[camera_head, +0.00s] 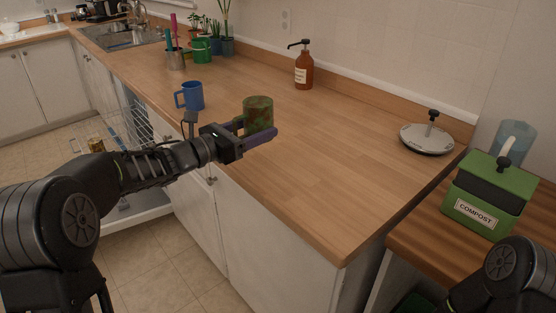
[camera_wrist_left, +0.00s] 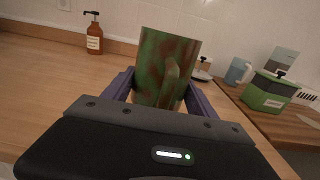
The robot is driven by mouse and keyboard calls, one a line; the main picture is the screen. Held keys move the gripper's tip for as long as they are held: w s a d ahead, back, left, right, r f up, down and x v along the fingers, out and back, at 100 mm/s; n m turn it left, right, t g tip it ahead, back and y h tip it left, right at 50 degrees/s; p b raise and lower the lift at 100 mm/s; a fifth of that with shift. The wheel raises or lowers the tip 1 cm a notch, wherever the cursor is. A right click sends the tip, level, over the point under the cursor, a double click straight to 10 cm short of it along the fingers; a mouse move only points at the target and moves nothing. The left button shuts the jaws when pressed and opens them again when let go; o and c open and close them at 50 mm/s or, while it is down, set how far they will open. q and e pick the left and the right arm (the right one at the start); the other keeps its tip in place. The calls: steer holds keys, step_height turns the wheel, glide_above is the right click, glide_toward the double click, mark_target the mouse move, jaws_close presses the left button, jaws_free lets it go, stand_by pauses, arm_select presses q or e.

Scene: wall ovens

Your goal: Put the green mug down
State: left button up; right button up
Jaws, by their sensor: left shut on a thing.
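The green mug (camera_head: 258,112) has a mottled green and brown surface. My left gripper (camera_head: 262,136) is shut on it over the wooden counter (camera_head: 310,158). In the left wrist view the mug (camera_wrist_left: 166,62) stands upright between the two purple fingers, its handle turned toward the camera. The fingers hide the lower part of the mug, so I cannot tell whether its base touches the counter. My right arm shows at the lower right of the head view, but its gripper is out of frame.
A blue mug (camera_head: 189,96) stands left of the gripper. A brown soap bottle (camera_head: 303,66) is at the back, a round lid (camera_head: 427,138) at the right, and a green compost bin (camera_head: 486,196) on the side table. The counter between the green mug and lid is clear.

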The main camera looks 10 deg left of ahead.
arm_select(q)
steer(key=shift+w+d+r, duration=0.1)
steer(key=shift+w, duration=0.05)
steer(key=shift+f, duration=0.4)
glide_above(260, 168)
steer(key=shift+f, duration=2.75)
arm_select(e)
steer(key=shift+w+d+r, duration=0.15)
steer(key=shift+w+d, duration=0.05)
steer(key=shift+w, duration=0.05)
arm_select(q)
step_height(260, 168, down, 4)
steer(key=shift+r, duration=0.15)
arm_select(e)
steer(key=shift+r, duration=0.15)
